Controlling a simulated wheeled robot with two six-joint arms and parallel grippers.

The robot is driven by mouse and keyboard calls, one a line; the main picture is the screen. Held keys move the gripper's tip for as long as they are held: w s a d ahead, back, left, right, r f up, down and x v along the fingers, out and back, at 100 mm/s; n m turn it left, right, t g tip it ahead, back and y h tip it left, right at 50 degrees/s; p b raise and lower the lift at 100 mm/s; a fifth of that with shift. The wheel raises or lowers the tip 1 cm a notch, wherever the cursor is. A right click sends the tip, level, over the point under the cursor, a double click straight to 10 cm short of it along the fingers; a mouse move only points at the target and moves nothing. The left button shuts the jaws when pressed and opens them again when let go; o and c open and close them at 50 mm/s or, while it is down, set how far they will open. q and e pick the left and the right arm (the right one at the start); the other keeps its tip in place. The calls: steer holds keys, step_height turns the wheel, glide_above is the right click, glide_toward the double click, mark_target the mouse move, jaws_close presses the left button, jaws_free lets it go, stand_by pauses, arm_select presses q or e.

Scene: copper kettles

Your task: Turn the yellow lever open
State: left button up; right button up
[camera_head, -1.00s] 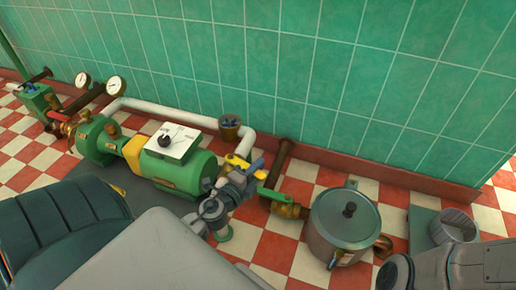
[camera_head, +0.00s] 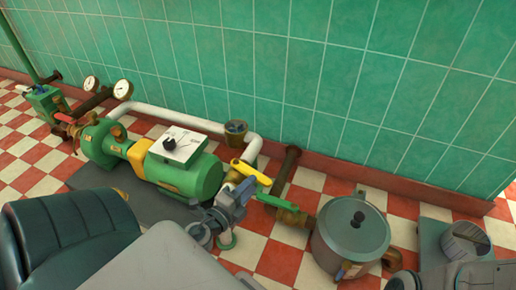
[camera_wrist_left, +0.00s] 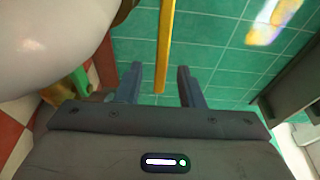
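The yellow lever (camera_head: 251,172) sits on the pipework right of the green pump motor (camera_head: 185,175) and slants down to the right. My left gripper (camera_head: 240,190) is just in front of and below it in the head view. In the left wrist view the lever (camera_wrist_left: 166,45) is a long yellow bar running down from the top edge, its lower end between the two fingers. The left gripper (camera_wrist_left: 161,80) is open, with a gap on both sides of the bar. I cannot tell the depth between them. My right gripper is out of view.
A green lever (camera_head: 276,201) sits on a brass valve close to the right. A grey lidded pot (camera_head: 350,235) stands further right.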

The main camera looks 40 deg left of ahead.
arm_select(q)
steer(key=shift+s+d+b, duration=0.1)
steer(key=shift+s+b, duration=0.35)
steer(key=shift+s, duration=1.7)
